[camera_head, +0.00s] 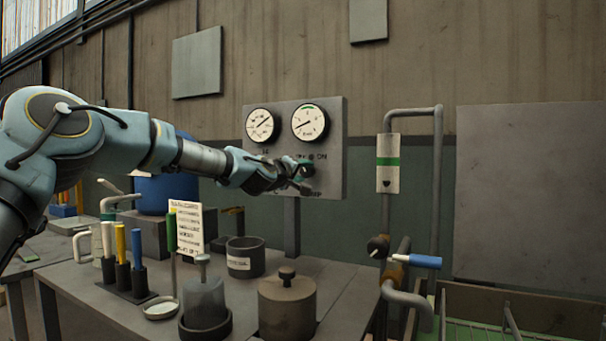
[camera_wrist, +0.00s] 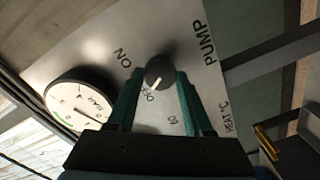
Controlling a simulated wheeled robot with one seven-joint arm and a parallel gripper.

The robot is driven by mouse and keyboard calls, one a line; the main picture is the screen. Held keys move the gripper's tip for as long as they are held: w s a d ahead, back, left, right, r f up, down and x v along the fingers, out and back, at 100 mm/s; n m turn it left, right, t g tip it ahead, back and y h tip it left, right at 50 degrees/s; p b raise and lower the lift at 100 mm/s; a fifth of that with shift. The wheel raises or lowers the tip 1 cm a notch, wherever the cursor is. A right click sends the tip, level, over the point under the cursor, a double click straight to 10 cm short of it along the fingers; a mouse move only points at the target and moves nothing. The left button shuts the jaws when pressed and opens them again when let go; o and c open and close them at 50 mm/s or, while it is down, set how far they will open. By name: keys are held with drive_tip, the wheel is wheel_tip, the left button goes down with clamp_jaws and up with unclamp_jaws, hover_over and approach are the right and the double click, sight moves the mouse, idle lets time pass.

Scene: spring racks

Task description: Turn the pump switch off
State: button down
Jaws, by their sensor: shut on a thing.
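The pump switch is a dark round knob (camera_wrist: 160,70) with a pale pointer line, on a grey panel (camera_wrist: 180,25) marked PUMP, ON and OFF. In the wrist view the pointer line is turned toward the OFF mark, away from ON. My gripper (camera_wrist: 158,80) has its two green fingers on either side of the knob and is shut on it. In the head view my gripper (camera_head: 299,172) reaches the lower part of the panel (camera_head: 334,125) and hides most of the knob and some lettering.
Two round gauges (camera_head: 262,125) (camera_head: 309,122) sit above the switch. Below is a bench (camera_head: 255,292) with a lidded pot (camera_head: 287,303), a grey cup (camera_head: 245,257) and a sign card (camera_head: 189,228). Pipes (camera_head: 438,180) with a blue-handled valve (camera_head: 425,262) stand at right.

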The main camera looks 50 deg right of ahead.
drive_tip(key=shift+c, duration=1.5)
unclamp_jaws()
drive_tip(key=b+v, duration=0.3)
drive_tip(key=v, duration=0.7)
drive_tip(key=shift+a, duration=0.35)
drive_tip(key=shift+s, duration=0.15)
